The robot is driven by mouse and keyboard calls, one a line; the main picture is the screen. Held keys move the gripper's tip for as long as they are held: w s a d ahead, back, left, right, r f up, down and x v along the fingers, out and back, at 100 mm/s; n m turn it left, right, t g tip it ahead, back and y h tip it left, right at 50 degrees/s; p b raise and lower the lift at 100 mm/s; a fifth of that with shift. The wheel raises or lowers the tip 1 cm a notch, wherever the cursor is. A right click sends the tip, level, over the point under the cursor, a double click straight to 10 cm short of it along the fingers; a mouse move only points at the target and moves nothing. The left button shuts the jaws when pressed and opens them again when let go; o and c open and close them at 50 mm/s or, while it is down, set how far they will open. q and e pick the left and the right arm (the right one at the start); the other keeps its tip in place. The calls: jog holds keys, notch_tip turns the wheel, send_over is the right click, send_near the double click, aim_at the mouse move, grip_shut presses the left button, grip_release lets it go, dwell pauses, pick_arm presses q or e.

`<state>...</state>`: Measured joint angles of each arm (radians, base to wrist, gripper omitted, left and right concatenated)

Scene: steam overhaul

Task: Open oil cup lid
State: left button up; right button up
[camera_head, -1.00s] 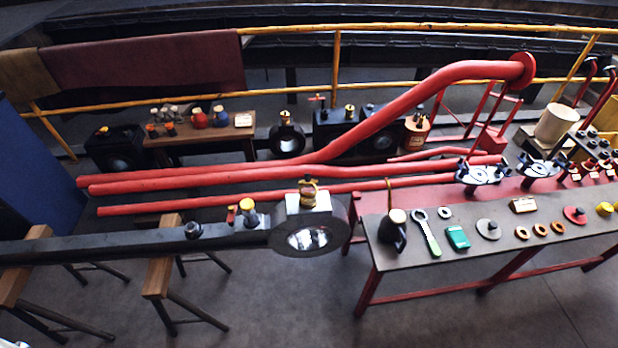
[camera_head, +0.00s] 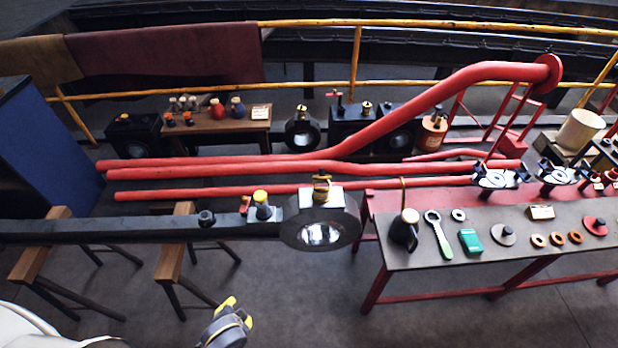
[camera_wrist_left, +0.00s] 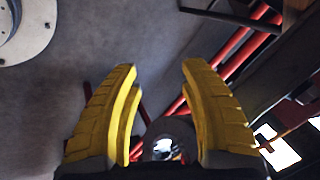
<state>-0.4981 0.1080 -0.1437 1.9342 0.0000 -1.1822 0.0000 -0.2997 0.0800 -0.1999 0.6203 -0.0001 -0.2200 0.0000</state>
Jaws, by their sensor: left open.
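A brass oil cup (camera_head: 321,187) stands upright on a white-faced block at the round end of the long black rod (camera_head: 130,228). Its lid is too small to tell open from shut. A smaller fitting with a yellow top (camera_head: 261,199) stands on the rod to its left. My left gripper (camera_head: 236,312) is at the bottom of the head view, below the rod and apart from it. In the left wrist view its yellow fingers (camera_wrist_left: 160,75) are spread with nothing between them, and the rod's round end (camera_wrist_left: 166,138) shows farther off. My right gripper is out of view.
Wooden-topped trestles (camera_head: 176,240) stand under the rod. A workbench (camera_head: 460,258) at the right holds a black oil can (camera_head: 404,232), a green-handled spanner (camera_head: 439,238) and several rings. Red pipes (camera_head: 250,172) run behind the rod. Open floor lies in front.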

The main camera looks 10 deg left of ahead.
pick_arm(q)
jog(key=a+r+t+y, duration=0.1)
jog(key=a+r, duration=0.1)
jog(key=r, duration=0.9)
jog(key=a+r+t+y, duration=0.1)
jog(key=a+r, duration=0.1)
jog(key=r, duration=0.8)
jog(key=m+t+h, duration=0.3)
jog(key=m+h, duration=0.4)
jog(key=m, duration=0.4)
send_near(322, 172)
jog(key=x, duration=1)
jog(key=shift+f, duration=0.1)
grip_shut()
